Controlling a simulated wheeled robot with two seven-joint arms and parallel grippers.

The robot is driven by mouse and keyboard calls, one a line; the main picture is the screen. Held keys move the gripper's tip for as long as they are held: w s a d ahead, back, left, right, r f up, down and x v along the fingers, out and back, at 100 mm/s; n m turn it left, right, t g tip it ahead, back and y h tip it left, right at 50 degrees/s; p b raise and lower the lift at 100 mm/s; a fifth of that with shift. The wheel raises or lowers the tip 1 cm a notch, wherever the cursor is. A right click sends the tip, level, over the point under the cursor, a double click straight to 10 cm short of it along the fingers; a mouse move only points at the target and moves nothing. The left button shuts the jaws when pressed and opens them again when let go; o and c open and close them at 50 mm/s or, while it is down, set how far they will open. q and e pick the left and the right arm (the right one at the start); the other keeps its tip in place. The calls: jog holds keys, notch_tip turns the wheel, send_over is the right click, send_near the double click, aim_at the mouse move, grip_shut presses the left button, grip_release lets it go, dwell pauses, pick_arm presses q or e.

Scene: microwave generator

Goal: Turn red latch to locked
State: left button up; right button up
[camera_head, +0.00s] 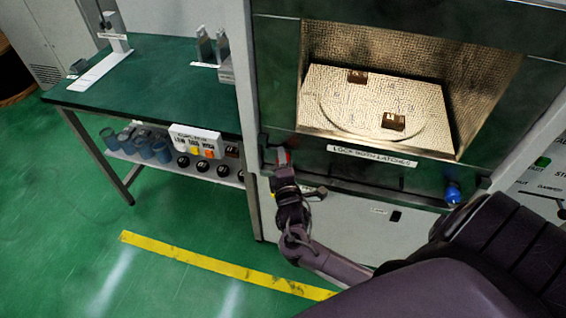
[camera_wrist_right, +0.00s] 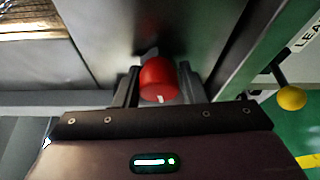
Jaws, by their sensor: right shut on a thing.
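The red latch (camera_head: 283,157) sits at the lower left corner of the microwave generator's front, just left of the "LOCK BOTH LATCHES" label. Only a small part of it shows in the head view. My right gripper (camera_head: 284,170) reaches it from below. In the right wrist view the red latch knob (camera_wrist_right: 160,80) is between the two dark fingers of my right gripper (camera_wrist_right: 158,86), which is shut on it. A small white mark shows on the knob's lower edge. My left gripper is not in view.
A blue latch (camera_head: 452,193) sits at the chamber's lower right. The lit chamber holds two small brown blocks (camera_head: 393,121) on a round plate. A black lever (camera_head: 315,191) is beside my right wrist. A green workbench (camera_head: 150,75) stands at left. A yellow ball knob (camera_wrist_right: 291,98) is at right in the wrist view.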

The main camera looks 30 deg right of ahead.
jog(key=m+b, duration=0.1)
jog(key=m+t+b, duration=0.1)
jog(key=m, duration=0.1)
jog(key=shift+a+f+m+h, duration=0.1)
jog(key=shift+f+m+h, duration=0.1)
jog(key=shift+m+h, duration=0.15)
jog(key=m+h+b, duration=0.1)
jog(key=m+b, duration=0.1)
jog(key=m+t+h+b, duration=0.1)
jog(key=m+b, duration=0.1)
jog(key=m, duration=0.1)
jog(key=shift+o, duration=0.4)
jog(key=shift+r+m+h+b, duration=0.2)
jog(key=shift+m+h+b, duration=0.35)
jog(key=shift+m, duration=0.5)
jog(key=shift+w+r, duration=0.1)
jog(key=shift+r, duration=0.15)
jog(key=o, duration=0.9)
jog(key=shift+c, duration=0.2)
jog(key=shift+f, duration=0.1)
